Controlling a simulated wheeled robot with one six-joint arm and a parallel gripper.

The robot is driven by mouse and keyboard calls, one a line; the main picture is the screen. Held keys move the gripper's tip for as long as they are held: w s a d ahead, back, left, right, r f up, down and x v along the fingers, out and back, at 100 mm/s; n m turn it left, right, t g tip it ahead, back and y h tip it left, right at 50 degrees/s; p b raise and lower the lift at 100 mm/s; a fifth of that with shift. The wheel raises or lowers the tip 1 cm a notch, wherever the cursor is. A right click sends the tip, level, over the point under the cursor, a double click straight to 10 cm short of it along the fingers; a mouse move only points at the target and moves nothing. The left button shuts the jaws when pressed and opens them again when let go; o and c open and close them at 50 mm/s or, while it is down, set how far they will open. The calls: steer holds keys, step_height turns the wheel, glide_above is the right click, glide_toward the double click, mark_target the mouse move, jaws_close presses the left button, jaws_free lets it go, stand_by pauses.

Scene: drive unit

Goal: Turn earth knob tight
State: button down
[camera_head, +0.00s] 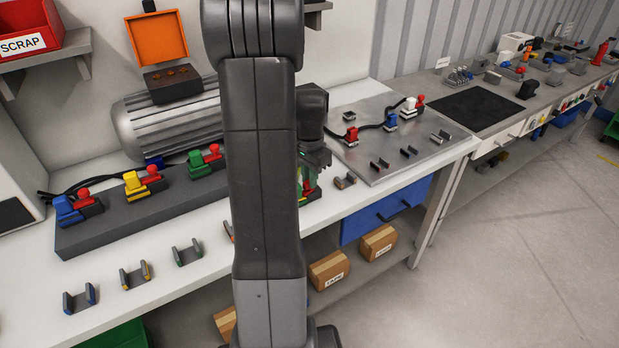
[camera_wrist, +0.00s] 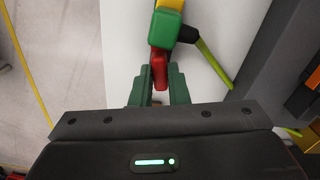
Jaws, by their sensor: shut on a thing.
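In the wrist view, the red earth knob (camera_wrist: 160,72) sits between the two green fingers of my gripper (camera_wrist: 157,82), which is shut on it. A green block (camera_wrist: 165,30) with a bit of yellow adjoins the knob, and a yellow-green cable (camera_wrist: 213,63) runs beside it. In the head view, my arm covers most of this spot. A little red of the knob (camera_head: 309,190) shows below my gripper at the bench. I cannot tell how far the knob is turned.
Blue, yellow and green connectors with red knobs stand on a dark block (camera_head: 130,225) left of my arm, before a grey motor (camera_head: 170,122). Small clips (camera_head: 135,275) line the bench front. A metal plate (camera_head: 385,165) with more connectors lies right. The floor at right is clear.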

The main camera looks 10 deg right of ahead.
steer(key=shift+m, duration=1.2)
steer(key=shift+r, duration=0.1)
steer(key=c, duration=1.7)
jaws_free()
step_height(320, 180, up, 14)
steer(key=shift+f+b, duration=0.1)
steer(key=shift+b, duration=0.4)
